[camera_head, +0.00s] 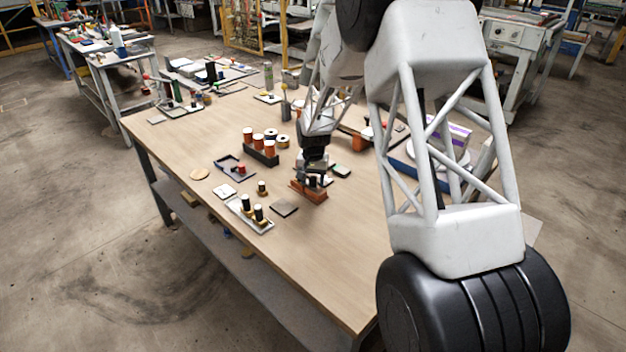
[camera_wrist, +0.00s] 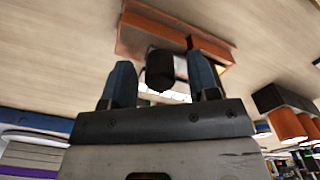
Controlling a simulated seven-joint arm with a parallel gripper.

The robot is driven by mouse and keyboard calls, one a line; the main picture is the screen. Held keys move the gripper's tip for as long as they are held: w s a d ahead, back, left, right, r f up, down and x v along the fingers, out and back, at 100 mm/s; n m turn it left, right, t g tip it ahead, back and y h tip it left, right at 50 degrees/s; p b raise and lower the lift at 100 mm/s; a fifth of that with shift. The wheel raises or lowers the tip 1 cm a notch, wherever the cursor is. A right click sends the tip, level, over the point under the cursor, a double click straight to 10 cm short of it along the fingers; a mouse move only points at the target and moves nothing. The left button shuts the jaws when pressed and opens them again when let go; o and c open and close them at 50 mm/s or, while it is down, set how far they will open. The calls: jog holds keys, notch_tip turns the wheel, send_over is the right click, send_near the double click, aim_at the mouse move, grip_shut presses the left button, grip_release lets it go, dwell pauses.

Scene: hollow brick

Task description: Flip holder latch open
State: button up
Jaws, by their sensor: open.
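An orange-brown holder (camera_head: 309,192) sits on the table below my gripper (camera_head: 314,170). In the wrist view the holder (camera_wrist: 140,36) lies just beyond my fingertips. A black rounded part (camera_wrist: 158,70) with a pale grey piece (camera_wrist: 180,66) beside it stands at the holder. My gripper (camera_wrist: 160,62) is open, with its two blue-grey fingers on either side of the black part. I cannot tell whether either finger touches it. The latch cannot be made out clearly, and my gripper hides part of the holder in the head view.
A dark rack with orange cylinders (camera_head: 262,150) stands left of the holder. The table's near end (camera_head: 345,270) is clear.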

grip_shut()
jog(key=shift+s+d, duration=1)
grip_release()
jog(key=shift+r, duration=0.1)
notch_tip(320, 180, up, 8)
jog(key=shift+f, duration=0.2)
dwell(0.4)
